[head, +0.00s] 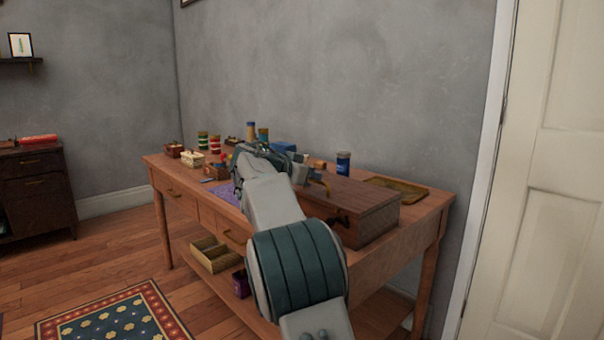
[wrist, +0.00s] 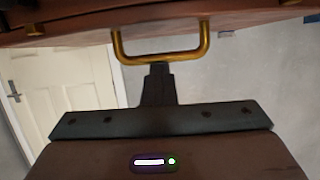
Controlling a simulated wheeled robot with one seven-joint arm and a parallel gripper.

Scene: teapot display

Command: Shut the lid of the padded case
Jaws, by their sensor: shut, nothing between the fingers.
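The padded case (head: 378,224) is a brown wooden box with a textured side near the right end of the table. Its lid (head: 360,192) appears as a broad, nearly flat brown top; I cannot tell if it is fully down. A brass handle (wrist: 162,50) crosses the upper middle of the wrist view, below a reddish-brown edge with brass fittings. My gripper (wrist: 158,69) is shut and empty, its fingertips right at the handle's lower bar; contact is unclear. In the head view my arm hides part of the case and the fingertips are not clear.
The wooden table (head: 432,207) also holds a brass-coloured tray (head: 395,187) and a blue tin (head: 343,163) behind the case. Several tins and small boxes stand at the far left end. A wall rises behind and a white door (head: 548,200) stands right.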

